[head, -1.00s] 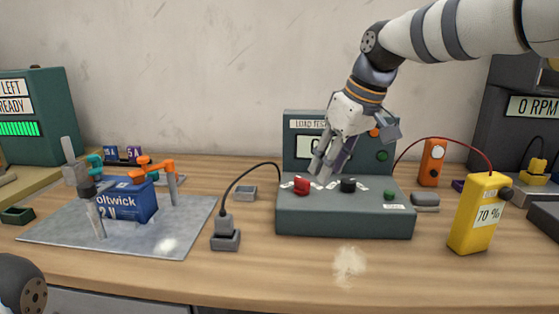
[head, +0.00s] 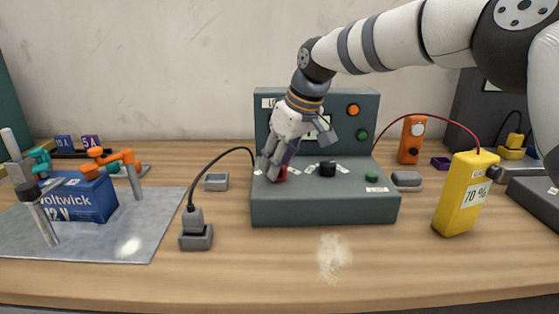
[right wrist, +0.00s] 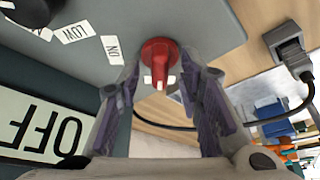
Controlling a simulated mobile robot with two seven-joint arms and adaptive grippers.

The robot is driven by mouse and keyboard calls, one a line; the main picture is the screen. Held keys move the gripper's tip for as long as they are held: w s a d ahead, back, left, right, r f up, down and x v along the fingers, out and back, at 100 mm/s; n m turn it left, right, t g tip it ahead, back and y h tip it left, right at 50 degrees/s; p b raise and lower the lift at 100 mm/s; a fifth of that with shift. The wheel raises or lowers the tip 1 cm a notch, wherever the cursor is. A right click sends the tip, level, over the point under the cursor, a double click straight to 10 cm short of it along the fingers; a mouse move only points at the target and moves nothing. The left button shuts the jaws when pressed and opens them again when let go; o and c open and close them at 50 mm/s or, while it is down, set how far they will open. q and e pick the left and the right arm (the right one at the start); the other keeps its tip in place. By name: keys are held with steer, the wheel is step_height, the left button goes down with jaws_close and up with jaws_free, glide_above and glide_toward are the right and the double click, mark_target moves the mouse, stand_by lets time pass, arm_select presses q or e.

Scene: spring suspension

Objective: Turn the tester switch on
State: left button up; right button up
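The load tester (head: 325,208) is a grey-green console with an upright back panel in the middle of the table. Its red switch (head: 281,175) is at the left of the sloping top, partly hidden by my right gripper (head: 270,172). In the right wrist view the red switch (right wrist: 161,54) shows between the spread fingers of my right gripper (right wrist: 160,80), with a gap on each side. An ON label (right wrist: 112,50) lies beside it, and the tester display (right wrist: 40,128) reads OFF upside down. My left gripper is out of view.
A black knob (head: 327,169) and a green button (head: 371,177) sit right of the switch. A black cable ends in a grey plug (head: 195,238) left of the tester. A yellow 70 % unit (head: 465,195) stands right; a blue battery (head: 80,198) stands left.

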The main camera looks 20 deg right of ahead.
jaws_close()
